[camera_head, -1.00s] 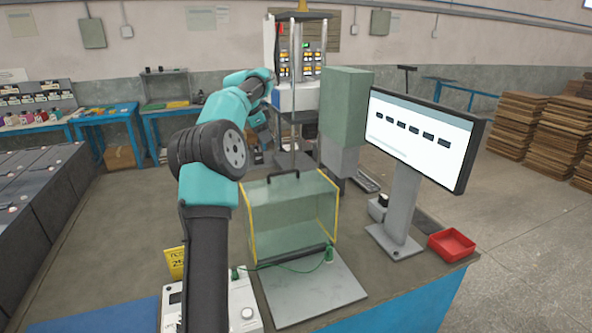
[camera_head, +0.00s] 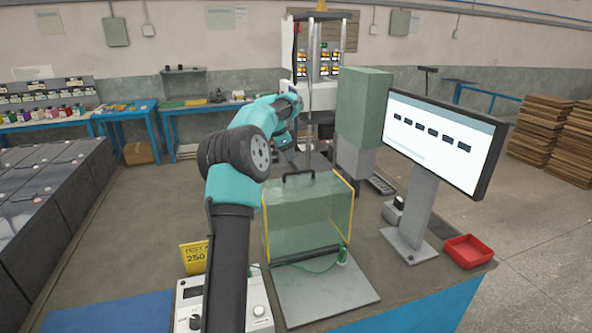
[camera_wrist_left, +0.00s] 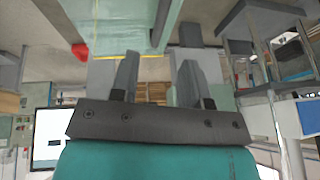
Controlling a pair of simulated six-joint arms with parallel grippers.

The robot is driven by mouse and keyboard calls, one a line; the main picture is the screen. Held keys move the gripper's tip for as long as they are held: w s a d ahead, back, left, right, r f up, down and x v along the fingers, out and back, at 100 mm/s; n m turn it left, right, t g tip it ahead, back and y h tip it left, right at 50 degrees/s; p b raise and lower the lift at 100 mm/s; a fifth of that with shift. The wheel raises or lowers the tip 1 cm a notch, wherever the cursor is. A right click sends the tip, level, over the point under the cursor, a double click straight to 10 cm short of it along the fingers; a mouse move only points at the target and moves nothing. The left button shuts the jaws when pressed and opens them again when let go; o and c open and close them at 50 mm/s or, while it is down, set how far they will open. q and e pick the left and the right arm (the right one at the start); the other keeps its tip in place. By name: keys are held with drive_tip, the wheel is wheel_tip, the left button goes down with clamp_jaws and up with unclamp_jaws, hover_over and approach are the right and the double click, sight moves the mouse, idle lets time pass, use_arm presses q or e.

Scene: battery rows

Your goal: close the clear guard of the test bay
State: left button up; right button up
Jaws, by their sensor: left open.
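The clear guard (camera_head: 308,222) is a greenish see-through box with yellow edges and a black handle (camera_head: 298,174) on top. It stands over the rear part of a grey base plate (camera_head: 325,288), whose front part is bare. My left arm reaches past the guard's left side, and my left gripper (camera_head: 300,157) is behind it, small and partly hidden. In the left wrist view the gripper (camera_wrist_left: 160,80) is open with nothing between its fingers. Greenish clear panels and a yellow edge show beyond the fingers there, apart from them. My right gripper is not in view.
A green and grey column (camera_head: 360,115) stands behind the guard. A monitor (camera_head: 440,135) and a red tray (camera_head: 469,251) are to the right. A white meter box (camera_head: 262,312) and yellow sign (camera_head: 194,257) are at front left. A green cable crosses the plate.

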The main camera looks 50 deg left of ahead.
use_arm(q)
drive_tip(key=x, duration=0.9)
clamp_jaws()
idle(0.4)
